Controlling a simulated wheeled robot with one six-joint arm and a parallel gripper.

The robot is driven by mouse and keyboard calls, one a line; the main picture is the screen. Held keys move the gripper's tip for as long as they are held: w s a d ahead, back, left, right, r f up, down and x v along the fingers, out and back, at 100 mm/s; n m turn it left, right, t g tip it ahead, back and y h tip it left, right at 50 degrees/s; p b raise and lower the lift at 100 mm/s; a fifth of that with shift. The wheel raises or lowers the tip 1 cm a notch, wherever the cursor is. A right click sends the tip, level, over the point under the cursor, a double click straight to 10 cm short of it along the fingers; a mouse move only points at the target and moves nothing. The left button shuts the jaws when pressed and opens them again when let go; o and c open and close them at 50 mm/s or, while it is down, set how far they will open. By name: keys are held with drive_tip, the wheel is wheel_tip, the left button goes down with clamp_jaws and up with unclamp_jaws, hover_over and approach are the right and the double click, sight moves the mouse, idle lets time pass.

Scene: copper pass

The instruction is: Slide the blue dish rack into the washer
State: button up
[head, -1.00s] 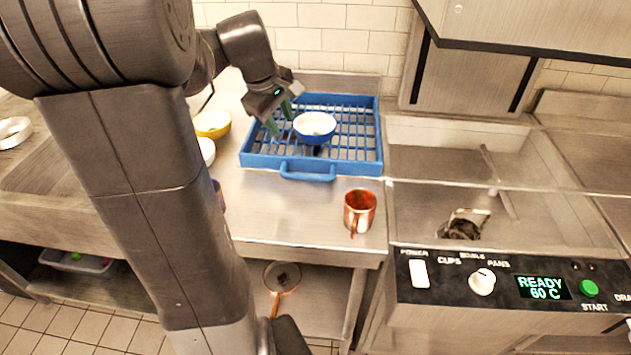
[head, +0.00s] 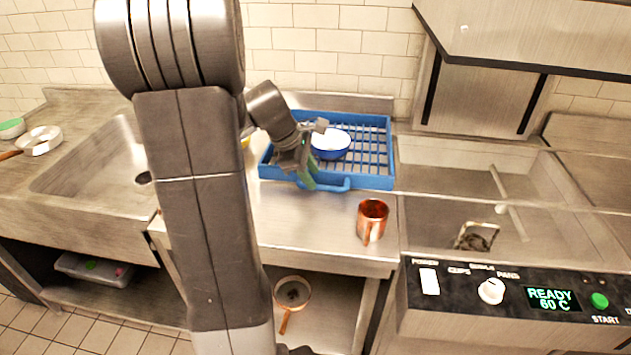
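The blue dish rack (head: 375,184) lies on the steel counter, left of the washer, with its front handle (head: 334,187) facing me. A blue bowl with a white inside (head: 331,144) sits in the rack. My gripper (head: 308,181) points down at the rack's front edge, by the left end of the handle. Its green fingers overlap in this view, so the gap between them and any contact with the handle are unclear. The washer (head: 470,190) stands at right with its hood raised and its basin open. Its display reads READY 60 C.
A copper mug (head: 372,219) stands on the counter in front of the rack, near the washer. A dark object in a pale frame (head: 477,237) lies in the washer basin. The sink (head: 85,165) is at left. My arm hides part of the counter.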

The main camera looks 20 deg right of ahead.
sight(316, 180)
drive_tip(key=shift+x, duration=1.65)
clamp_jaws()
drive_tip(key=shift+d, duration=0.1)
